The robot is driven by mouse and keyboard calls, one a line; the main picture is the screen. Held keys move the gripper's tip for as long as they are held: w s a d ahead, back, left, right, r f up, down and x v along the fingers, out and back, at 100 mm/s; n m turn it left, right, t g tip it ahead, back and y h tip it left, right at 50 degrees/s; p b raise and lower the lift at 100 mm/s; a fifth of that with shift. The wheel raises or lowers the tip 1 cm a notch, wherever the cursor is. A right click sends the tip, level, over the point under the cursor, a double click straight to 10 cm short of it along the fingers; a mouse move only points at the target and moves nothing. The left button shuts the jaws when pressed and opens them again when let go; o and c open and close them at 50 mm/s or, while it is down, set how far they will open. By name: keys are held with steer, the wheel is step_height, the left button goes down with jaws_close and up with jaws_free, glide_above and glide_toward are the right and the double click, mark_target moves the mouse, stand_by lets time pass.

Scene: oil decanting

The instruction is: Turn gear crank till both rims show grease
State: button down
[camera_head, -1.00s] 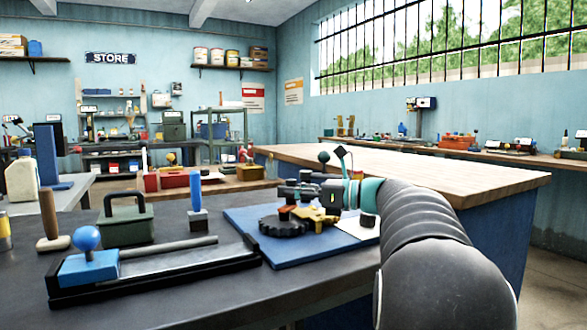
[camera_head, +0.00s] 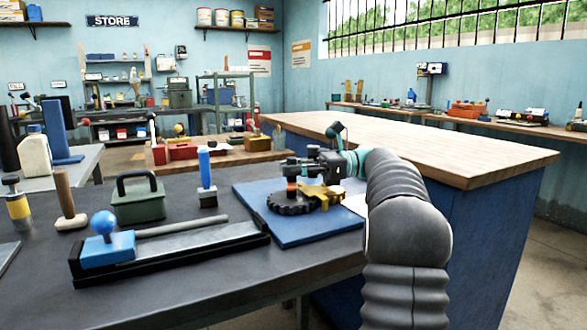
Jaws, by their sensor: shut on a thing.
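A dark toothed gear (camera_head: 284,206) lies on a blue board (camera_head: 300,232) on the dark bench. A brass-yellow gear (camera_head: 325,194) sits against its right side, partly overlapping it in view. An orange-brown crank knob (camera_head: 292,188) stands up over the dark gear. My gripper (camera_head: 291,172) reaches in from the right and is shut on the crank knob from above; its fingertips are small and dark here. Whether grease is on either rim is too small to tell. A white sheet (camera_head: 354,203) lies partly hidden behind my arm.
Left of the board stand a blue-handled tool (camera_head: 205,170), a green box (camera_head: 138,203) and a long black tray (camera_head: 180,248) with a blue-knobbed block (camera_head: 105,245). A wooden-topped bench (camera_head: 450,155) is behind my arm. Bare bench top lies in front of the board.

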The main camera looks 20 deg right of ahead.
stand_by(0.3)
steer(key=c, duration=1)
jaws_free()
steer(key=shift+a, duration=0.1)
steer(key=shift+o, duration=0.2)
step_height(320, 180, up, 10)
steer(key=shift+r, duration=0.1)
